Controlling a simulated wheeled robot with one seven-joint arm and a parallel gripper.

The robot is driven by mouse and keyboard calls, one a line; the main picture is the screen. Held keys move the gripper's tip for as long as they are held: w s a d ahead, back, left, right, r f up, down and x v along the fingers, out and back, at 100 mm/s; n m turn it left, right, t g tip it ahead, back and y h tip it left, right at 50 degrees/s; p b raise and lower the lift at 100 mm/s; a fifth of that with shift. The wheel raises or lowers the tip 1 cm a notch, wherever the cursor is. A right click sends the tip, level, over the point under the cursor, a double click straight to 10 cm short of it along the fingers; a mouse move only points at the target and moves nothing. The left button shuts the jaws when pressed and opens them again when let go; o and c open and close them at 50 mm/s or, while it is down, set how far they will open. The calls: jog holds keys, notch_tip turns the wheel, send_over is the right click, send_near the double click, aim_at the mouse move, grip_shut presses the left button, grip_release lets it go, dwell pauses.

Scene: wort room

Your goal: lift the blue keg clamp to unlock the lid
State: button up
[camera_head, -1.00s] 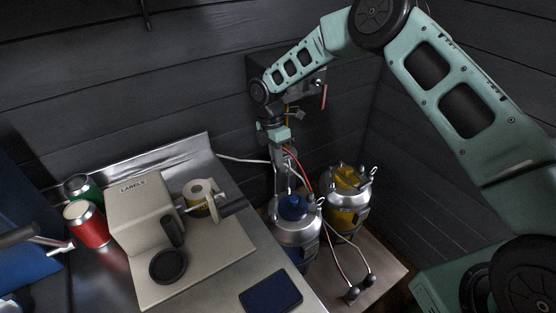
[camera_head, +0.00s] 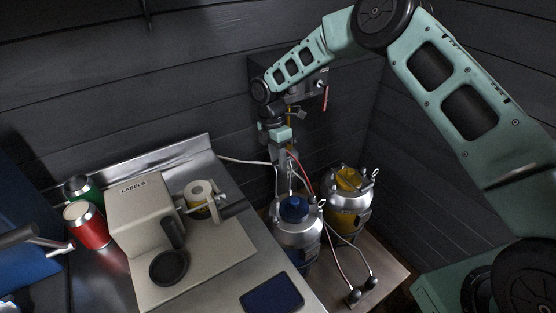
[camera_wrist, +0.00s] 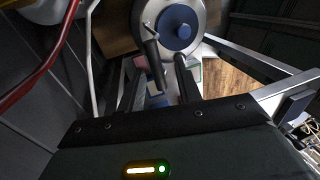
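The blue keg (camera_head: 297,231) is a silver metal vessel with a blue cap (camera_head: 293,208), standing beside the counter. A wire loop (camera_head: 321,204) rises from its right side. My gripper (camera_head: 286,186) points down just behind and above this keg. In the wrist view, the silver keg top (camera_wrist: 201,20) and its blue cap (camera_wrist: 176,27) are at the top of the picture. A dark lever-like rod (camera_wrist: 155,62) with a bent silver end lies beside the cap. Whether it is the clamp, and whether my fingers touch anything, is unclear.
A second keg with a yellow top (camera_head: 349,203) stands to the right. Cables and a red hose (camera_head: 301,172) run close to my gripper. A label machine (camera_head: 145,214), a tape roll (camera_head: 201,195), a red can (camera_head: 86,226) and a dark tablet (camera_head: 271,293) occupy the counter.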

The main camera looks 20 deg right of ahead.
jog(key=s+b+v, duration=0.1)
jog(key=b+v, duration=0.1)
jog(key=v, duration=0.6)
jog(key=shift+s+d+r, duration=0.3)
jog(key=shift+r, duration=0.3)
